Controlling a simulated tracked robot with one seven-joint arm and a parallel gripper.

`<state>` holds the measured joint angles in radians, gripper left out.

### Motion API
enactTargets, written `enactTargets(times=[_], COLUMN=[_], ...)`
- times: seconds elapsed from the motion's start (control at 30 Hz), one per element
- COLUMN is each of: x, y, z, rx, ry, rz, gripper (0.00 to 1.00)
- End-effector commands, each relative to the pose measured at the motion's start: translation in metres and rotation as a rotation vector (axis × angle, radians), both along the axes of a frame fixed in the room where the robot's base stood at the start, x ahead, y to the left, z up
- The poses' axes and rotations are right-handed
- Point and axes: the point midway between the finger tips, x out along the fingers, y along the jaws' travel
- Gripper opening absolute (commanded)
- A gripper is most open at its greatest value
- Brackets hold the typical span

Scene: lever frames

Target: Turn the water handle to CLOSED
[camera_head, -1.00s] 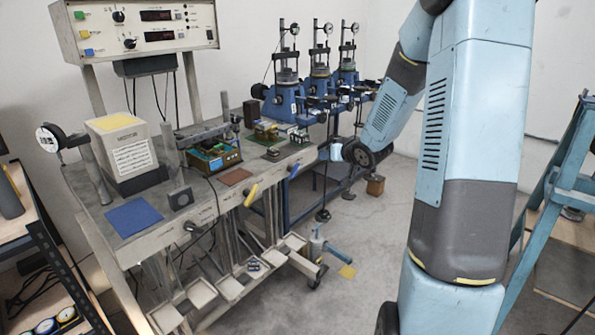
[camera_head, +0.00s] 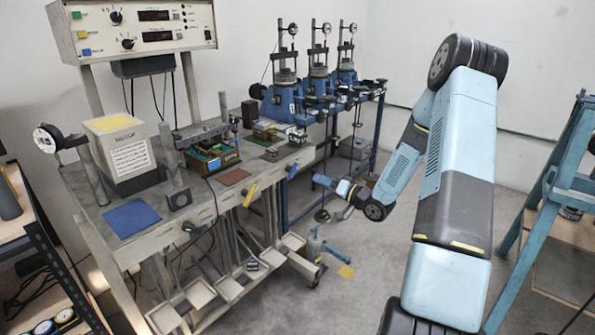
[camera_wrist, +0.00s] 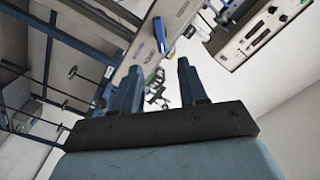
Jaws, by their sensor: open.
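A blue handle (camera_head: 292,171) sits tilted on the front edge of the grey workbench; it also shows in the wrist view (camera_wrist: 160,34), beyond my fingertips. A yellow handle (camera_head: 250,195) is left of it on the same edge. Another blue lever (camera_head: 337,252) sits low near the floor by an upright pipe fitting. I cannot read which one is marked water, nor any CLOSED mark. My gripper (camera_head: 318,181) is in the air right of the bench, apart from all of these. In the wrist view my gripper (camera_wrist: 159,66) is open and empty.
The workbench (camera_head: 90,195) carries a box, a blue mat (camera_head: 131,217) and instruments. Blue machines (camera_head: 285,95) stand behind. Trays (camera_head: 228,287) jut out below the bench. A blue ladder-like frame (camera_head: 560,180) stands at the right. The floor between is mostly clear.

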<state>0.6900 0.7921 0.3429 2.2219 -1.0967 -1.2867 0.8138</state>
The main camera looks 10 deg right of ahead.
Motion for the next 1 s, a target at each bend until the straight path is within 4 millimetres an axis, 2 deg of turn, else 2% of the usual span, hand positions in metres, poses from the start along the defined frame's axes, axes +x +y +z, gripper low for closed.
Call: enactTargets(times=[0.6,0.8,1.0], x=[0.082,0.100,0.106], y=[0.061,0.073,0.077], z=[0.001,0.000,0.000], rx=[-0.003,-0.002,-0.002], ry=[-0.001,0.000,0.000], rz=[0.001,0.000,-0.001], gripper=[0.43,0.43,0.43])
